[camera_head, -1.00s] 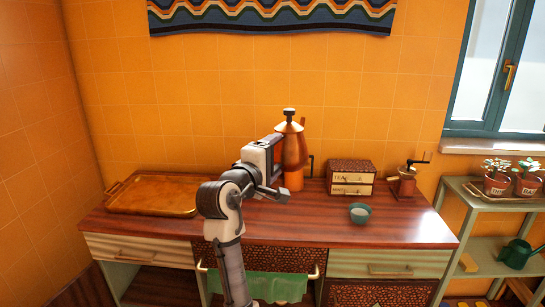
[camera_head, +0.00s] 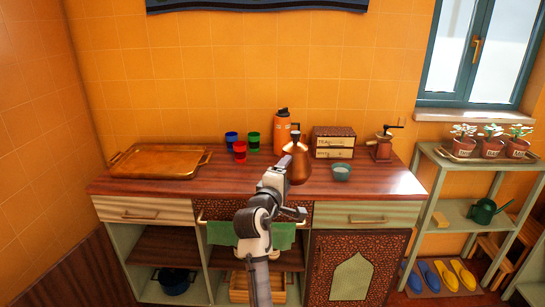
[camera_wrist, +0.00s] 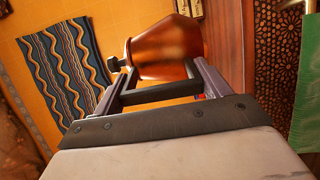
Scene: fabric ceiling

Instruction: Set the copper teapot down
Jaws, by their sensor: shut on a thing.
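The copper teapot (camera_head: 298,166) has a dark knob on its lid and is upright in the head view, over the front part of the wooden counter (camera_head: 225,186). I cannot tell whether its base touches the counter. My gripper (camera_head: 285,170) is at the teapot's left and near side, shut on it. In the wrist view the teapot's body (camera_wrist: 170,45) lies just beyond the fingers (camera_wrist: 165,80), with a dark bar, seemingly its handle, across between them. The grip itself is partly hidden by my arm in the head view.
An orange canister (camera_head: 281,132) stands behind the teapot. Blue (camera_head: 232,139), green (camera_head: 253,142) and red (camera_head: 240,152) cups are to the left. A small bowl (camera_head: 341,173), drawer box (camera_head: 333,143) and grinder (camera_head: 381,147) are right. A tray (camera_head: 158,174) lies far left.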

